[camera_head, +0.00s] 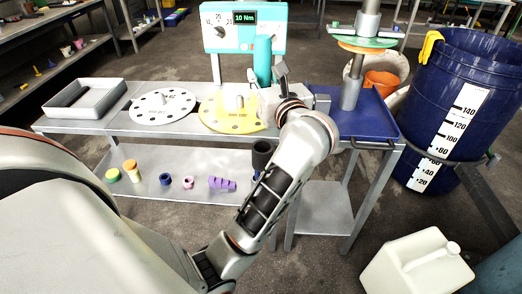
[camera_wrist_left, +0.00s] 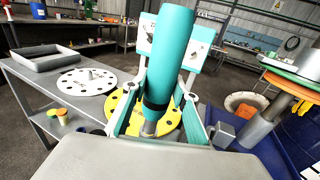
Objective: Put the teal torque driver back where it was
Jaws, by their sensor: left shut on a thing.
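The teal torque driver (camera_head: 263,62) is upright in the head view, over the back edge of the bench; it also shows large in the left wrist view (camera_wrist_left: 170,55), with a dark band and grey shaft. My left gripper (camera_wrist_left: 157,103) is shut on the driver around its lower part. In the head view the gripper is partly hidden behind my wrist. A teal and white unit with a dial and a "10 Nm" display (camera_head: 243,18) stands behind the driver. The driver's lower end is hidden, so I cannot tell what it touches. My right gripper is out of view.
A yellow disc (camera_head: 222,113), a white disc (camera_head: 160,105) and a grey tray (camera_head: 85,110) lie on the bench. A blue tray (camera_head: 375,123) with a column (camera_head: 352,90) stands right. A blue drum (camera_head: 470,85) is farther right. Small parts sit on the lower shelf (camera_head: 150,157).

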